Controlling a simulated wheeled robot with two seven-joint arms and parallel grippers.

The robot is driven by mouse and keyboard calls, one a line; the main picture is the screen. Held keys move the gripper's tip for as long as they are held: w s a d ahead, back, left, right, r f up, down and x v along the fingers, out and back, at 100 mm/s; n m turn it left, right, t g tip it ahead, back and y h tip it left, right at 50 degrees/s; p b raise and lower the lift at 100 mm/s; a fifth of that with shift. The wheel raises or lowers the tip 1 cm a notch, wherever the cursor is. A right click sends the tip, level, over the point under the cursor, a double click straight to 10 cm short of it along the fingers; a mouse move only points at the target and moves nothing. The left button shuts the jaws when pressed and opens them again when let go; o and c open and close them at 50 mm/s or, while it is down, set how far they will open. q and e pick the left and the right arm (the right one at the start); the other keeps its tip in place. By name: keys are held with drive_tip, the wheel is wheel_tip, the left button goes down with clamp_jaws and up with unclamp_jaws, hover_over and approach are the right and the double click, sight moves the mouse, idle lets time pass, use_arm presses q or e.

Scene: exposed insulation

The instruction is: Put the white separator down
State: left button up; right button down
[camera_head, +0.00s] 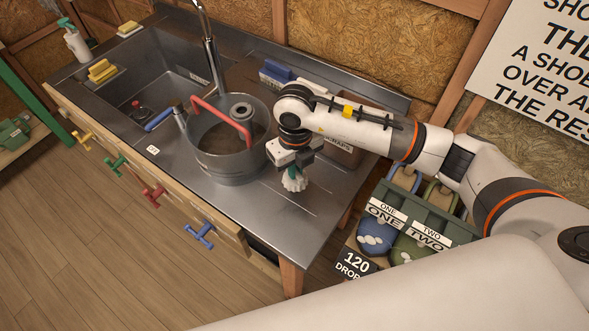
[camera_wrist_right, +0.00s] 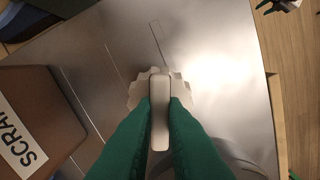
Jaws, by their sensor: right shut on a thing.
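The white separator is a pale scalloped disc with an upright bar. In the head view the separator (camera_head: 294,182) hangs below my right gripper (camera_head: 292,168), over the bare metal counter (camera_head: 255,213) right of the big pot. The right wrist view shows the green fingers of my right gripper (camera_wrist_right: 160,120) shut on both sides of the separator's white bar (camera_wrist_right: 159,85). The scalloped disc spreads out beneath the fingertips. I cannot tell whether the separator touches the counter. My left gripper does not show in the head view.
A metal pot (camera_head: 222,162) with a red handle stands close left of my right gripper. A brown scraps box (camera_head: 341,151) stands behind on the right. The sink (camera_head: 150,80) is farther left. Bare counter lies around the separator, towards the front and right edges.

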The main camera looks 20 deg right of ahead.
wheel_tip(320, 180, down, 2)
drive_tip(key=shift+f+p, duration=0.2)
drive_tip(key=shift+p, duration=0.1)
drive_tip(key=shift+f, duration=0.35)
drive_tip(key=shift+f, duration=0.1)
drive_tip(key=c, duration=1.9)
unclamp_jaws()
drive_tip(key=shift+f, duration=0.1)
drive_tip(key=o, duration=0.4)
